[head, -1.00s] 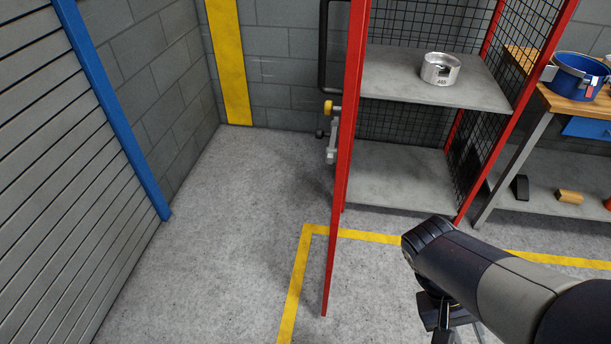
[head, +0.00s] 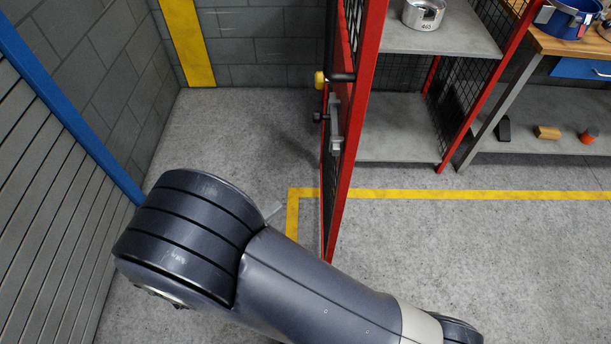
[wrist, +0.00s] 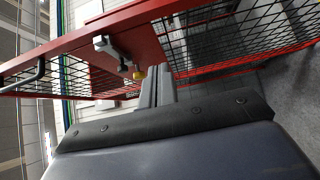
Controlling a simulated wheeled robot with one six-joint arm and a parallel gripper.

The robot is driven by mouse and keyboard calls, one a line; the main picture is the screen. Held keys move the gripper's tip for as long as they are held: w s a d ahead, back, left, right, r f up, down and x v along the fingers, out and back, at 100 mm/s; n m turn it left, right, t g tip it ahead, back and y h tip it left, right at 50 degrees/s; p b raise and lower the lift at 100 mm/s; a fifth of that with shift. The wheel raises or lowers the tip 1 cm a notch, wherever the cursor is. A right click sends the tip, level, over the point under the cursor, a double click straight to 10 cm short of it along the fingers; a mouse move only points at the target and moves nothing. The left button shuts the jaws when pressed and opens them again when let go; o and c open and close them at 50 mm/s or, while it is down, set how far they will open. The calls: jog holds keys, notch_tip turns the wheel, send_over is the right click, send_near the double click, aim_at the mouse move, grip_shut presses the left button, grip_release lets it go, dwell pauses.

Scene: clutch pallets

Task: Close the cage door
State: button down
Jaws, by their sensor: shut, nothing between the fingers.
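The cage door (head: 358,100) has a red frame with dark mesh. It stands open, seen nearly edge-on in the head view, jutting out from the cage's front. Its yellow knob (head: 320,80) and grey latch (head: 335,122) are on the left face.
The cage shelf (head: 400,140) is right of the door, with a metal ring (head: 424,14) on the upper shelf. A workbench (head: 570,40) stands further right. A slatted shutter (head: 50,190) is at left. Floor between shutter and door is partly covered by my arm.

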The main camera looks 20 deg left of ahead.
jog(key=p, duration=0.3)
send_near(338, 174)
jog(key=w, duration=0.4)
jog(key=shift+w+d+r, duration=0.1)
jog(key=shift+w+d, duration=0.1)
jog(key=shift+d, duration=0.25)
jog(key=shift+w+d, duration=0.2)
jog(key=shift+d, duration=0.2)
jog(key=shift+w+d, duration=0.15)
jog(key=shift+d, duration=0.45)
jog(key=shift+d, duration=0.1)
